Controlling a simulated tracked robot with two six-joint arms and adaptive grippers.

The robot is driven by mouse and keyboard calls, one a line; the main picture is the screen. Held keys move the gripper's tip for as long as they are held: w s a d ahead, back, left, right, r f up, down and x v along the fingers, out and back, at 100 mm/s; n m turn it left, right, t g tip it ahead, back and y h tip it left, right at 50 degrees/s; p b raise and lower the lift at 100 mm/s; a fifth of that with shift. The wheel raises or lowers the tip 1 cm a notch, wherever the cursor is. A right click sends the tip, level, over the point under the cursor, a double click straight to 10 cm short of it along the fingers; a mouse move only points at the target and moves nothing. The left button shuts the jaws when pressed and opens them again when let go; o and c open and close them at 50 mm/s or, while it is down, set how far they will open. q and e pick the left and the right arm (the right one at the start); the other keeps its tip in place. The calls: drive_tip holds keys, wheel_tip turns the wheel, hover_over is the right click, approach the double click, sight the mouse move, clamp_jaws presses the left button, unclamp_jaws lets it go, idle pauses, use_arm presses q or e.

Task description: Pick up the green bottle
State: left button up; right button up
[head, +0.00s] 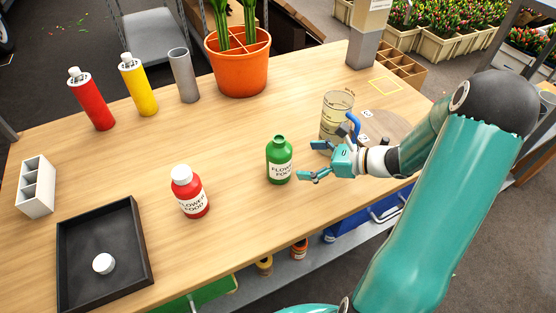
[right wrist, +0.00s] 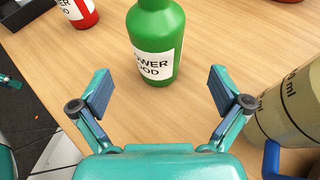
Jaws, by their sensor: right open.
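The green bottle (head: 279,161) stands upright on the wooden table, with a white label reading flower food and no cap visible on its neck. In the right wrist view the green bottle (right wrist: 155,42) is just beyond the fingertips, roughly centred between them, its top cut off by the frame. My right gripper (head: 318,161) is open and empty, to the right of the bottle, with its fingers pointing at it. The open fingers also show in the right wrist view (right wrist: 160,85), with bare table between them.
A measuring jug (head: 336,118) with a blue handle stands close behind my right gripper. A red bottle (head: 188,192) with a white cap stands to the left. A black tray (head: 141,240) holds a white cap (head: 103,263). An orange pot (head: 240,75) stands at the back.

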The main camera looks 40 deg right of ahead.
sight(280, 159)
drive_tip(key=x, duration=0.3)
drive_tip(key=shift+p+x, duration=0.4)
drive_tip(key=shift+x, duration=2.3)
drive_tip(key=shift+a, duration=0.15)
drive_tip(key=shift+s, duration=0.1)
drive_tip(key=shift+r, duration=0.1)
drive_tip(key=c, duration=1.4)
drive_tip(key=shift+o, duration=0.2)
wheel_tip(280, 159, up, 20)
drive_tip(key=p, duration=0.2)
